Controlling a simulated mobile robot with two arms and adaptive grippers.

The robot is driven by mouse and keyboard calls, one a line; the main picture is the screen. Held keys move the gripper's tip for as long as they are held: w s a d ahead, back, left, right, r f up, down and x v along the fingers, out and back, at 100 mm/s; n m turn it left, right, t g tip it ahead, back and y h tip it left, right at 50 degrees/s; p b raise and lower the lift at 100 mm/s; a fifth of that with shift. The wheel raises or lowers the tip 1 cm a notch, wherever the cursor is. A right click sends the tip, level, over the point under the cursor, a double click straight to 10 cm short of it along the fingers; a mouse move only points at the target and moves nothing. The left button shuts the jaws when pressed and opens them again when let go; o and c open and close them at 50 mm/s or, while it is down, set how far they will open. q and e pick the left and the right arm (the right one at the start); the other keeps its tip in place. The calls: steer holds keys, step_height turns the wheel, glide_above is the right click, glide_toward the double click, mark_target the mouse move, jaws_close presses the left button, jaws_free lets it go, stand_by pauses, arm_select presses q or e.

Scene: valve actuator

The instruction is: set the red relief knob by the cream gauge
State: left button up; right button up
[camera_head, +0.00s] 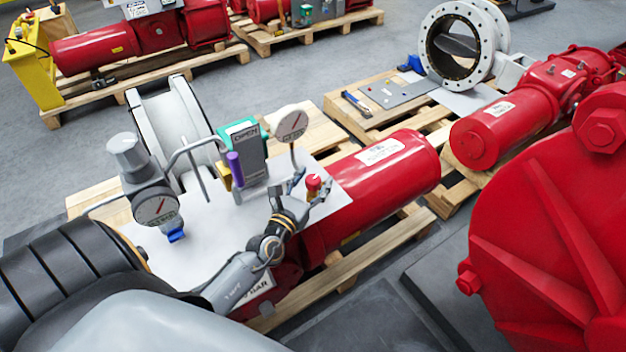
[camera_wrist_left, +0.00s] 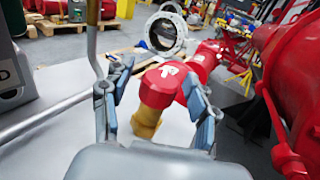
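The red relief knob (camera_head: 313,182) stands on the grey plate beside the cream gauge (camera_head: 289,124), which is round and sits on a thin stem. In the left wrist view the knob (camera_wrist_left: 160,84) has a white mark on top and a brass-coloured body under it. My left gripper (camera_head: 310,187) reaches in from the front left, its fingers on either side of the knob. The left wrist view shows my left gripper (camera_wrist_left: 158,100) open, with a clear gap on the left and the right finger close to the knob; contact there cannot be told. My right gripper is not in view.
A green-topped box (camera_head: 246,150), a purple-handled lever (camera_head: 236,170) and bent grey tubing stand left of the knob. A grey-capped regulator with a gauge (camera_head: 157,208) is farther left. A red cylinder (camera_head: 385,178) lies behind right, and a large red housing (camera_head: 550,220) fills the right.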

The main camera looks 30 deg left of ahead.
arm_select(q)
steer(key=shift+s, duration=0.1)
steer(key=s, duration=0.4)
steer(key=s+d, duration=0.1)
steer(key=s, duration=0.6)
steer(key=shift+s+d, duration=0.25)
steer(key=shift+s, duration=0.15)
